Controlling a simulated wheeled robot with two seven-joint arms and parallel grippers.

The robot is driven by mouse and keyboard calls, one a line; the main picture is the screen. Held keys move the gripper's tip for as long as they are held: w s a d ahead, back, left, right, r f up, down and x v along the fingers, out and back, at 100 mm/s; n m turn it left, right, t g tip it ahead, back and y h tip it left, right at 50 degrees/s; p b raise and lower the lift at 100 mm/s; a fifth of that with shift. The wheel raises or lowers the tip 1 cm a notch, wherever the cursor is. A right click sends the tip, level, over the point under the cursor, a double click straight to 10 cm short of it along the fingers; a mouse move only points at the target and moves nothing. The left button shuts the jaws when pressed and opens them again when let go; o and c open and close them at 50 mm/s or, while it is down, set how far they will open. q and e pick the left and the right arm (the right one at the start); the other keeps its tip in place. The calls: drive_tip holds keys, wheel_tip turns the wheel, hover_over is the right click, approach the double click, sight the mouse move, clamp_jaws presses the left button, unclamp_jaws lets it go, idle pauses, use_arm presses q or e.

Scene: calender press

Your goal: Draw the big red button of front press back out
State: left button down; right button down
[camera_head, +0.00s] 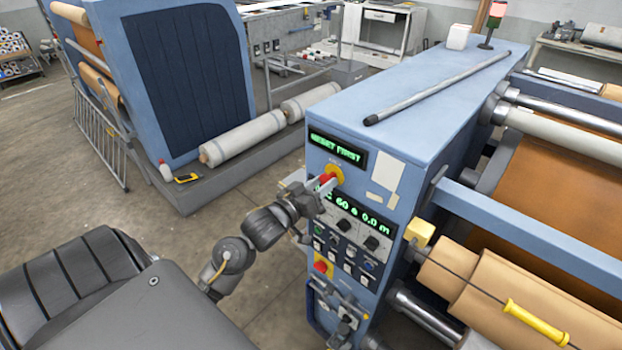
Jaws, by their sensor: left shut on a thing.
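The front press (430,115) is a blue cabinet with a control panel on its near end. The big red button (327,179) sits on a round yellow surround (337,173), just under a green display reading "RESET FIRST" (335,147). My left gripper (322,187) reaches in from the left and is shut on the red button; its fingers hide part of it. I cannot tell how far the button stands out. My right gripper is not in view.
A second display (372,222), knobs and small buttons lie below, with another red button (320,267) on yellow lower down. A long bar (440,88) lies on the cabinet top.

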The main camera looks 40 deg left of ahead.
use_arm(q)
drive_tip(key=shift+f, duration=0.1)
drive_tip(key=c, duration=1.3)
unclamp_jaws()
drive_tip(key=o, duration=0.4)
drive_tip(key=shift+s, duration=0.1)
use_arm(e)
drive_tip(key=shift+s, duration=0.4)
use_arm(q)
drive_tip(key=shift+s+a+b, duration=0.15)
drive_tip(key=shift+s+b, duration=0.65)
drive_tip(key=shift+s, duration=1.95)
drive_tip(key=shift+s+a+b, duration=0.15)
drive_tip(key=shift+s+b, duration=0.65)
drive_tip(key=shift+s, duration=1.9)
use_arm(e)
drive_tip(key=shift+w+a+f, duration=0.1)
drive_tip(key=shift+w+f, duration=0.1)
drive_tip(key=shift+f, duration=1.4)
